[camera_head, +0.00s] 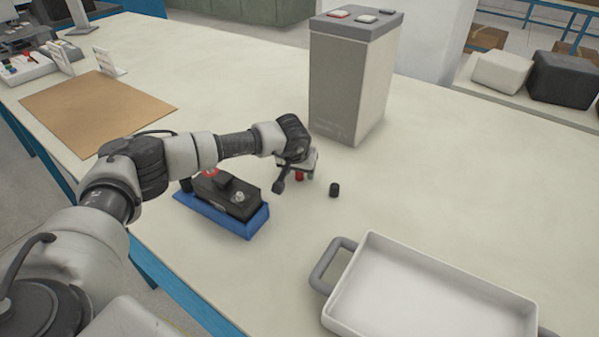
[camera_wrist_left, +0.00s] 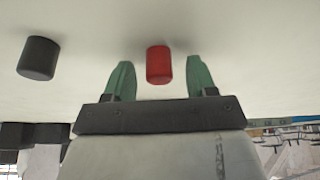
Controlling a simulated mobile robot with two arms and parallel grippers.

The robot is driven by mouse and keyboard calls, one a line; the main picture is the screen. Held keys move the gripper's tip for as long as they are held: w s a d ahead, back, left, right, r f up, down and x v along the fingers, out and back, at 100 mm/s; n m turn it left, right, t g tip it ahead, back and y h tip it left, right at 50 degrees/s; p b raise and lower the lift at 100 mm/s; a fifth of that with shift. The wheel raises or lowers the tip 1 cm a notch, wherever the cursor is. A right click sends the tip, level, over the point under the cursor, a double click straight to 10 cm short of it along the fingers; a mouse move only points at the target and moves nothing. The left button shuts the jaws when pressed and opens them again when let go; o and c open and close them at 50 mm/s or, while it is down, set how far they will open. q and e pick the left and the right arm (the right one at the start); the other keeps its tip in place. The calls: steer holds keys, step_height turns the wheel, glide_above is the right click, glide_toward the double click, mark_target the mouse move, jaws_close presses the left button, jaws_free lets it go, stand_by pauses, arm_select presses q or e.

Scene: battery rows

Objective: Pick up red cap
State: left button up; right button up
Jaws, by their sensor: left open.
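The red cap (camera_wrist_left: 159,65) stands on the table between the two green fingers of my left gripper (camera_wrist_left: 158,80) in the left wrist view, with a gap on each side. In the head view the red cap (camera_head: 299,176) shows small beneath my left gripper (camera_head: 304,175), partly hidden by it. The left gripper is open and holds nothing. A black cap (camera_head: 334,189) stands on the table just right of the gripper; it also shows at the left of the wrist view (camera_wrist_left: 39,58). My right gripper is not in view.
A black battery (camera_head: 227,194) on a blue base (camera_head: 247,228) stands close to my left arm. A tall grey battery (camera_head: 350,85) stands behind the gripper. A white tray (camera_head: 365,297) with grey handles is at the front right. Bare table lies right of the black cap.

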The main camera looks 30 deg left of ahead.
arm_select(q)
steer(key=shift+c, duration=0.3)
steer(key=c, duration=0.9)
